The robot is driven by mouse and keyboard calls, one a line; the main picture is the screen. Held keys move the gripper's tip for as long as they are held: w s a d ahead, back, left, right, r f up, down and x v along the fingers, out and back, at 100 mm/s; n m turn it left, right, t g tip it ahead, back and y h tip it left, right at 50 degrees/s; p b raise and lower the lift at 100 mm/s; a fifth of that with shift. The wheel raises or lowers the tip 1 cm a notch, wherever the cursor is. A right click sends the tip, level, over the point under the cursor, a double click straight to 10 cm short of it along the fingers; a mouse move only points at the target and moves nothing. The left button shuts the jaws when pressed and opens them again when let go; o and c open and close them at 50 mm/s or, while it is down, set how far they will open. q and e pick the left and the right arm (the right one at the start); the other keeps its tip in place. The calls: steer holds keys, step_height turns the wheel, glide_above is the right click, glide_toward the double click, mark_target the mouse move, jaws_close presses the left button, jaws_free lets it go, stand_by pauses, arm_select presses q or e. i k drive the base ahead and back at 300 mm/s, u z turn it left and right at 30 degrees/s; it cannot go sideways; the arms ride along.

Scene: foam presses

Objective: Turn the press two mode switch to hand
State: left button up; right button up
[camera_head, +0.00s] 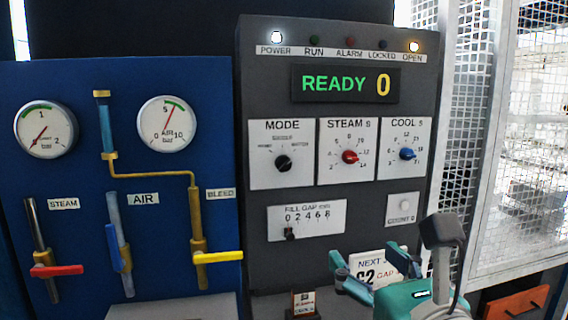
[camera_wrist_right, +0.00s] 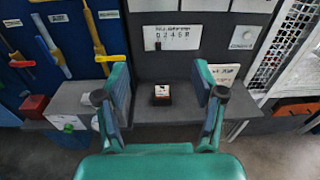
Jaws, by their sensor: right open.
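The mode switch (camera_head: 283,163) is a small black knob on a white plate marked MODE, on the dark grey press panel (camera_head: 375,215). The lettering around it is small, and I cannot tell surely which mark it points to. The display (camera_head: 345,84) reads READY 0. My right gripper (camera_head: 364,256) is low in front of the panel, below and right of the mode switch, and apart from it. In the right wrist view its teal fingers (camera_wrist_right: 160,78) are spread with nothing between them. The mode switch is out of that view. My left gripper is not in view.
Right of the mode plate are a red steam knob (camera_head: 349,157) and a blue cool knob (camera_head: 407,154). The fill gap slider (camera_head: 289,233) is below. A blue board with gauges and valves (camera_head: 150,225) stands left, a mesh guard (camera_head: 520,150) right. A grey shelf (camera_wrist_right: 180,112) lies below.

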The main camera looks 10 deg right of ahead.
mark_target(283, 162)
steer(key=u, duration=0.05)
steer(key=i, duration=0.85)
steer(key=z, duration=0.05)
